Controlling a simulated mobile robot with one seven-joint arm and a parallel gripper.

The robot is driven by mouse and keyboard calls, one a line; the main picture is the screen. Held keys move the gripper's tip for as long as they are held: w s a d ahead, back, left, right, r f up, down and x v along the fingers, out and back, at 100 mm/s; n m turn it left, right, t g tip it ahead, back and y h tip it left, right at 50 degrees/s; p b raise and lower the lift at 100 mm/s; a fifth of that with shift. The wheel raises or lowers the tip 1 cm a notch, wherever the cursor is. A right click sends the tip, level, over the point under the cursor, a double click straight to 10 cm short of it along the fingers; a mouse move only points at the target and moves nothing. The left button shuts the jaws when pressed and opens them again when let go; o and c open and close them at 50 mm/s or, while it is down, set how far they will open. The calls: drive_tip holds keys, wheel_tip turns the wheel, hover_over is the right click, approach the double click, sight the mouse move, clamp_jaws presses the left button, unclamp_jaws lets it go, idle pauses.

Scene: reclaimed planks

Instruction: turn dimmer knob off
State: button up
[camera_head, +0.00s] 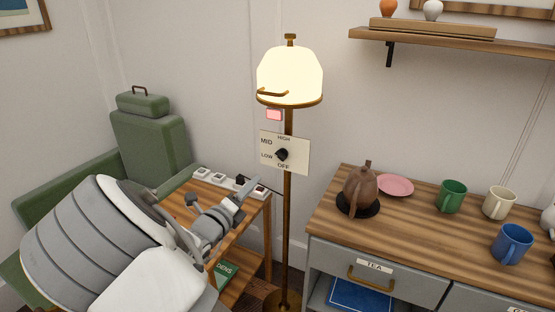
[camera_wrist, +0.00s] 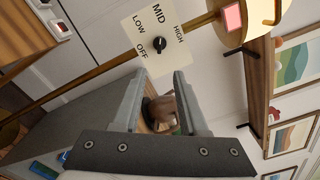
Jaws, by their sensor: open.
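The dimmer knob (camera_head: 282,154) is small and black, on a white panel (camera_head: 299,160) marked OFF, LOW, MID and HIGH, fixed to the brass pole of a floor lamp. The lamp shade (camera_head: 290,75) glows brightly. I cannot tell clearly which mark the knob points to. My gripper (camera_head: 251,186) is open and empty, left of and below the panel in the head view. In the wrist view, the knob (camera_wrist: 160,41) shows beyond the fingertips of my gripper (camera_wrist: 158,73), apart from them, and the panel (camera_wrist: 130,28) is unobstructed around it.
A side table (camera_head: 258,208) with a white switch strip (camera_head: 217,178) stands beneath my gripper. A green armchair (camera_head: 150,140) is at left. At right, a wooden-topped cabinet (camera_head: 420,228) bears a brown teapot (camera_head: 361,188), a pink plate (camera_head: 396,185) and several mugs. A shelf (camera_head: 460,43) hangs above.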

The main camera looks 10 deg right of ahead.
sight(279, 158)
drive_tip(key=b+x, duration=0.1)
drive_tip(key=x, duration=1.5)
drive_tip(key=shift+w+d, duration=0.2)
drive_tip(key=shift+w, duration=0.05)
clamp_jaws()
